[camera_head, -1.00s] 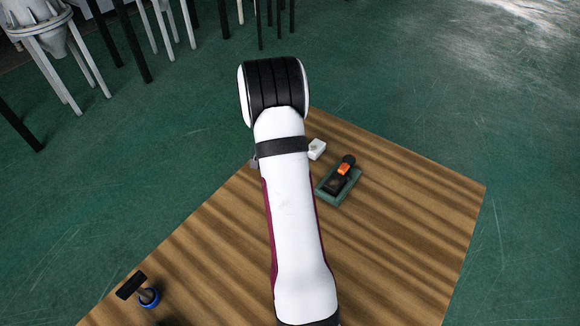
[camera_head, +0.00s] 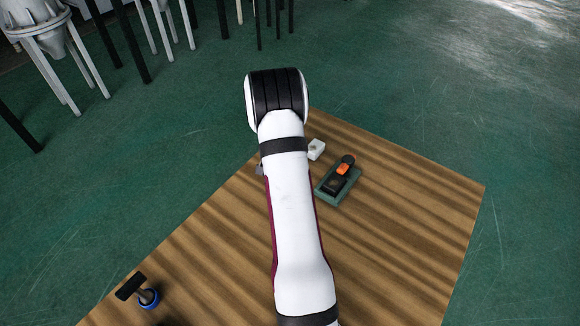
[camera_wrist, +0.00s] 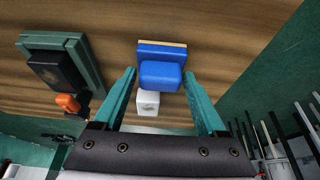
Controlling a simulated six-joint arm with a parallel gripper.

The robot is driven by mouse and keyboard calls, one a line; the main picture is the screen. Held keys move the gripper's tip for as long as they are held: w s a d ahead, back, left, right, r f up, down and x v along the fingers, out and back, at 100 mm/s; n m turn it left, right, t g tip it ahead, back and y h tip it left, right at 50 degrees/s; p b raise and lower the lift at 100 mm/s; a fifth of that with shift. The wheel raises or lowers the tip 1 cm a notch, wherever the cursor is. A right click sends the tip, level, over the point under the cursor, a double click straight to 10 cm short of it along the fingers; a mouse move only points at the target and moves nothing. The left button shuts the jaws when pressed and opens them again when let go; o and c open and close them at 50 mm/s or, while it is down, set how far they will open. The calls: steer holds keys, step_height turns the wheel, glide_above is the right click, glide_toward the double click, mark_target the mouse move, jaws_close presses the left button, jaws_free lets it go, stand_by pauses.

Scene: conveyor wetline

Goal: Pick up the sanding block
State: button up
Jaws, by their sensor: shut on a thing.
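The sanding block (camera_wrist: 161,75) shows in the wrist view as a blue body with a raised grip and a thin tan edge along its far side. My gripper (camera_wrist: 160,73) has its two teal fingers against the left and right sides of the block, shut on it. I cannot tell whether the block touches the wooden table or hangs just above it. In the head view my arm hides both the gripper and the block.
A white block (camera_head: 316,149) lies on the wooden table (camera_head: 420,230), close to the sanding block in the wrist view (camera_wrist: 148,102). A green tray (camera_head: 350,192) with a black and orange tool is to the right. A dark tool with a blue ring (camera_head: 148,298) lies front left.

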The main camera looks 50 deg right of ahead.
step_height(320, 180, up, 4)
steer(key=shift+r, duration=0.1)
steer(key=s+d+r, duration=0.1)
steer(key=s+r, duration=0.5)
steer(key=s, duration=0.5)
steer(key=shift+s+d+r, duration=0.25)
steer(key=shift+s+r, duration=0.05)
steer(key=shift+r, duration=0.1)
